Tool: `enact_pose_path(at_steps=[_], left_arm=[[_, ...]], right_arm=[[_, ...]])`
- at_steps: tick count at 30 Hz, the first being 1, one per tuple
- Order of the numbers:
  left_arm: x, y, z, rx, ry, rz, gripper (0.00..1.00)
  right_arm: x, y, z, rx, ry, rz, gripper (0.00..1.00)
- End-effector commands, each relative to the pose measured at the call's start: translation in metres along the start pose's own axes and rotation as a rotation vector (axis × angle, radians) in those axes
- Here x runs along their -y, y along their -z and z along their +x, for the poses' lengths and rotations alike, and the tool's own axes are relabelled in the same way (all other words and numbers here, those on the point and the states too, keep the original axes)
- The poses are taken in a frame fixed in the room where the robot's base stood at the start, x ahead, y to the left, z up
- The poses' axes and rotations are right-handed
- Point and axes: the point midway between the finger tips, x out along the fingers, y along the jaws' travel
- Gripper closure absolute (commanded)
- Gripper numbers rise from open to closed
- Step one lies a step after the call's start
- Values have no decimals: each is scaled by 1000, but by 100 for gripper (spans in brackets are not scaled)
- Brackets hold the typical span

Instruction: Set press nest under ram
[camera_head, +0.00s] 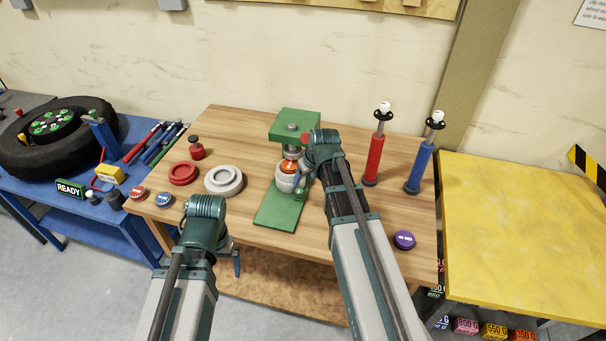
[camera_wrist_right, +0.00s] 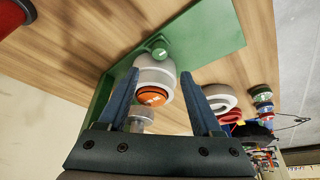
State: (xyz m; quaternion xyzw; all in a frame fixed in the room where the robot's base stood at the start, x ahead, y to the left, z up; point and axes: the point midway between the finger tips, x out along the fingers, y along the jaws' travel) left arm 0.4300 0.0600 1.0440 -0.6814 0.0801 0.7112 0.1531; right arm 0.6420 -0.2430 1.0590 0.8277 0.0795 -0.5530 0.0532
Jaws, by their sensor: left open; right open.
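The green press (camera_head: 278,214) stands on the wooden table, with its grey ram (camera_head: 292,150) above the base. A pale grey round press nest (camera_head: 286,184) is on the base below the ram, with an orange lettered disc (camera_head: 289,167) on top. In the right wrist view, the nest (camera_wrist_right: 155,76) and orange disc (camera_wrist_right: 152,97) show between my right fingers. My right gripper (camera_wrist_right: 160,88) is open, one finger on each side; I cannot tell whether they touch. My left gripper (camera_head: 234,260) is open, low by the table's front edge, partly hidden by its wrist.
A grey ring (camera_head: 224,180), a red ring (camera_head: 183,173) and a small red bottle (camera_head: 197,150) sit left of the press. Red (camera_head: 374,158) and blue (camera_head: 420,165) upright cylinders stand right. A purple disc (camera_head: 404,240) lies front right. The yellow table (camera_head: 520,230) is clear.

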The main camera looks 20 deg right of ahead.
Motion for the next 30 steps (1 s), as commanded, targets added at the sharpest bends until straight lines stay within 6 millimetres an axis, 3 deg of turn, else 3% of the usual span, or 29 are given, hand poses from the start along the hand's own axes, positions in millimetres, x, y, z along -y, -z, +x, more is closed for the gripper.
enact_pose_path(at_steps=[1,6,17,20,23,28,30], left_arm=[[2,-1,-16,0,0,-1,0],[3,-2,-32,0,-1,-6,0],[3,-2,-34,0,-1,-7,0],[3,-2,-32,0,-1,-7,0],[2,-2,-27,0,-1,-7,0],[1,-1,-11,0,-1,-5,0],[0,0,-6,0,-1,-5,0]], right_arm=[[0,2,-17,0,0,1,34],[0,1,-35,0,0,1,34],[0,0,-37,0,0,1,34],[3,-2,-36,3,2,-1,50],[18,-9,-31,25,9,-12,68],[69,-37,-19,107,25,-44,99],[89,-50,-16,143,28,-55,100]])
